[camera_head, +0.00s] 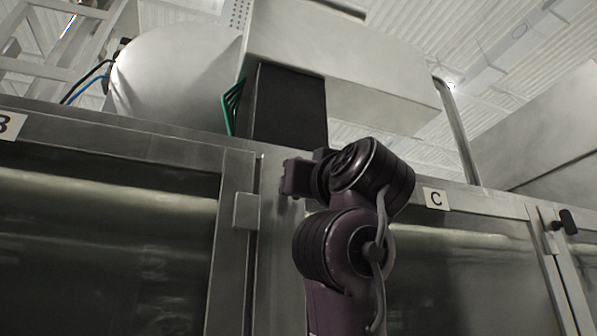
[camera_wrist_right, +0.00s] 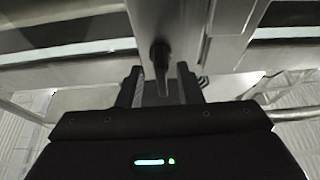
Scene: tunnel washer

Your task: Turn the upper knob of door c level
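Door C, marked by its label (camera_head: 434,198), is a framed glass door at right in the head view. A black knob (camera_wrist_right: 160,54) shows in the right wrist view on a steel post, lined up with the gap of my right gripper (camera_wrist_right: 160,76). It looks upright there. The gripper is open, one finger on each side of that gap; I cannot tell whether either touches the knob. In the head view my right arm hides this spot. Another black knob (camera_head: 568,221) sits at the upper right edge of door C, tilted. My left gripper is out of view.
Door B's label (camera_head: 8,124) is at the far left, and a steel bracket (camera_head: 247,211) sits beside door B's frame. A dark box (camera_head: 290,108) and a green part (camera_head: 233,105) stand above the frame. A pipe (camera_head: 458,132) rises at right.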

